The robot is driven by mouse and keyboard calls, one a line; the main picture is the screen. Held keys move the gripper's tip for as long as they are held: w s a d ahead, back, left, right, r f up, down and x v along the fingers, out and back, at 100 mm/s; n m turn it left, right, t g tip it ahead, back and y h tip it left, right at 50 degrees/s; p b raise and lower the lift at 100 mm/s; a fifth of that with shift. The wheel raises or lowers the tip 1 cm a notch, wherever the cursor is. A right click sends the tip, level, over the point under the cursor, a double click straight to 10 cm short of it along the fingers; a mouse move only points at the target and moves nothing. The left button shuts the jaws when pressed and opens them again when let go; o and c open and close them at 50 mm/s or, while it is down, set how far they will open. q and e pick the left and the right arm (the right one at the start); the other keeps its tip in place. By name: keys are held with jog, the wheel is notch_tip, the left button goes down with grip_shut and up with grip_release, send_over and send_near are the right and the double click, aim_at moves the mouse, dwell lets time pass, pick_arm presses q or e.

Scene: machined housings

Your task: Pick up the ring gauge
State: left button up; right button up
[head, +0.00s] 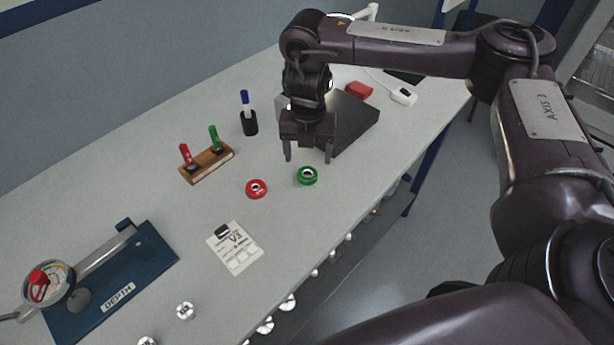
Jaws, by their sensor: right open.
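Two ring-shaped pieces lie flat on the grey table: a green ring (307,182) and a red ring (256,195), each with a dark centre hole and a pale inner rim. The frame does not show which one is meant by the ring gauge. My right gripper (308,159) points down with its two fingers apart and nothing between them. Its fingertips appear just behind and above the green ring, not touching it. The red ring is to the left of the gripper. My left gripper is not in view.
A wooden stand (208,167) holds a red and a green handled piece. A black cup (250,125) holds a blue marker. A dark slab (350,123) lies behind the gripper. A printed card (238,253) and a blue depth-gauge base (150,262) are nearer. The table's front edge is close to the green ring.

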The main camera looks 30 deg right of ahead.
aim_at(307, 169)
jog(key=f, duration=0.3)
jog(key=shift+s+a+f, duration=0.15)
jog(key=shift+s+f, duration=0.15)
jog(key=shift+w+f, duration=0.1)
jog(key=shift+f, duration=0.7)
jog(key=c, duration=1.1)
jog(key=shift+c, duration=0.3)
jog(key=shift+r, duration=0.1)
jog(key=shift+r, duration=0.55)
notch_tip(307, 169, up, 19)
jog(key=p, duration=0.3)
jog(key=shift+p, duration=0.4)
